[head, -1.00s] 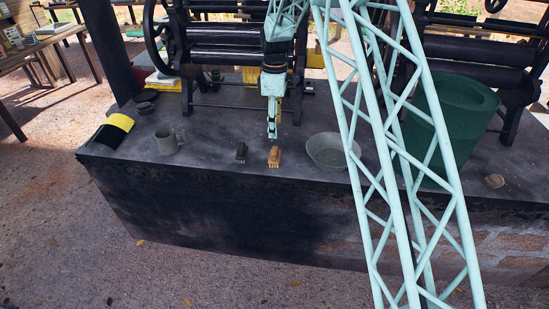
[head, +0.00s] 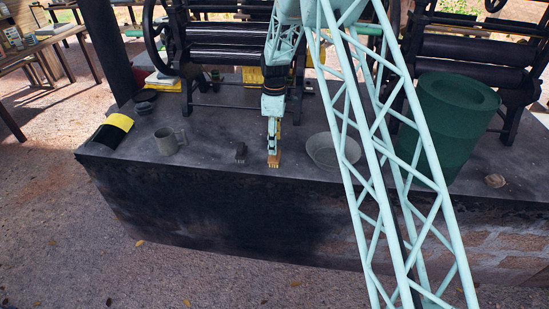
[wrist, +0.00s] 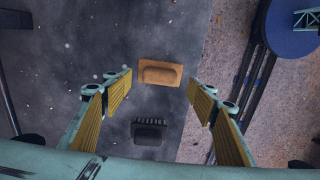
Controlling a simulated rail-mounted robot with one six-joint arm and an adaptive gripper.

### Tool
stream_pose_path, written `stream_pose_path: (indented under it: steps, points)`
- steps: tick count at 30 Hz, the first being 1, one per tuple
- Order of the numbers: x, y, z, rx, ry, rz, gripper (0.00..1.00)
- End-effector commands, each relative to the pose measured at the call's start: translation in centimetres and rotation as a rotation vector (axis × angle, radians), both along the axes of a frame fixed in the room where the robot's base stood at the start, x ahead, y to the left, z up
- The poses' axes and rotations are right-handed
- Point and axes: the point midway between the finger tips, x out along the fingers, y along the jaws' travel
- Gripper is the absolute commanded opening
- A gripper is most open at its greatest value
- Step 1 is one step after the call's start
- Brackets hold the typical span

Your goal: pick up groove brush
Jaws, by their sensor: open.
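Two small brushes lie on the dark bench top: a tan wooden one (head: 274,164) and a black one (head: 240,154) to its left. I cannot tell which is the groove brush. My gripper (head: 273,150) points down at the tan brush and hides part of it in the head view. In the wrist view my gripper (wrist: 160,82) is open, its yellow-padded fingers spread wide. The tan brush (wrist: 160,73) lies in line with the gap between the fingertips, with nothing held. The black brush (wrist: 149,133) shows lower, its bristles towards the tan one.
A grey mug (head: 167,141) and a black-and-yellow item (head: 113,130) stand to the left. A shallow metal bowl (head: 331,151) is close on the right, with a green bin (head: 440,125) beyond. Roller machines stand behind. The bench (head: 205,158) drops off just in front of the brushes.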

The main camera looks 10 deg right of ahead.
Motion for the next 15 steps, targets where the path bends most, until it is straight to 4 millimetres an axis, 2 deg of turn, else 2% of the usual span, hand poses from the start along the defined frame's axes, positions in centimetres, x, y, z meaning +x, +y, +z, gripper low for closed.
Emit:
stream_pose_path:
  steps: [10,15]
  points:
    - [0.0,0.0,-0.1,0.0,0.0,0.0,0.53]
    - [0.0,0.0,-1.1,0.0,0.002,0.0,0.53]
